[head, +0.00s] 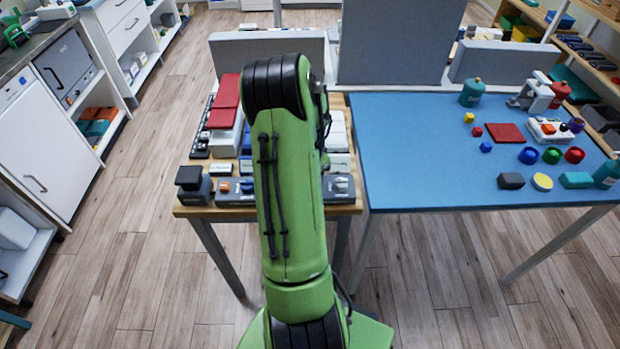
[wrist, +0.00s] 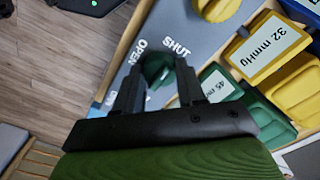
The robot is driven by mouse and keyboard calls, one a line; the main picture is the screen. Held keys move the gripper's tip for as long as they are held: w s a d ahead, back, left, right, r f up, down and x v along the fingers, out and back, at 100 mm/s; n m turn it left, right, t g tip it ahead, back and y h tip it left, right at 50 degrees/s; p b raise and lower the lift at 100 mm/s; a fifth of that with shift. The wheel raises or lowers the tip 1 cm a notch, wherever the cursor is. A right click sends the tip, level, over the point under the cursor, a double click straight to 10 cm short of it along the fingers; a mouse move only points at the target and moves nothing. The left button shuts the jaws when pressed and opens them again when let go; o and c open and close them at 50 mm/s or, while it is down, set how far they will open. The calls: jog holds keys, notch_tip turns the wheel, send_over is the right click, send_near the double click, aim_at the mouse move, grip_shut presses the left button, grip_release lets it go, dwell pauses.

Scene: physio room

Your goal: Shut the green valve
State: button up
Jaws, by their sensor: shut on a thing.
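The green valve (wrist: 156,68) shows in the wrist view as a dark green knob on a grey-blue panel (wrist: 196,42). White words OPEN and SHUT are printed beyond it, OPEN to the left and SHUT to the right. My gripper (wrist: 158,80) has one finger on each side of the knob and is shut on it. The fingers and shadow hide part of the knob, so I cannot tell exactly where it points. In the head view my green arm covers the valve and my gripper.
Beside the panel are a yellow part labelled 32 mmHg (wrist: 272,45) and a green one labelled 45 (wrist: 221,88). The wooden table (head: 190,211) holds several devices. A blue table (head: 420,150) with small objects stands at right. Floor is clear at left.

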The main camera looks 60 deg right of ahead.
jog(key=o, duration=1.1)
jog(key=shift+c, duration=0.2)
notch_tip(320, 180, up, 16)
jog(key=p, duration=0.3)
jog(key=shift+f+p, duration=0.15)
jog(key=shift+p, duration=0.2)
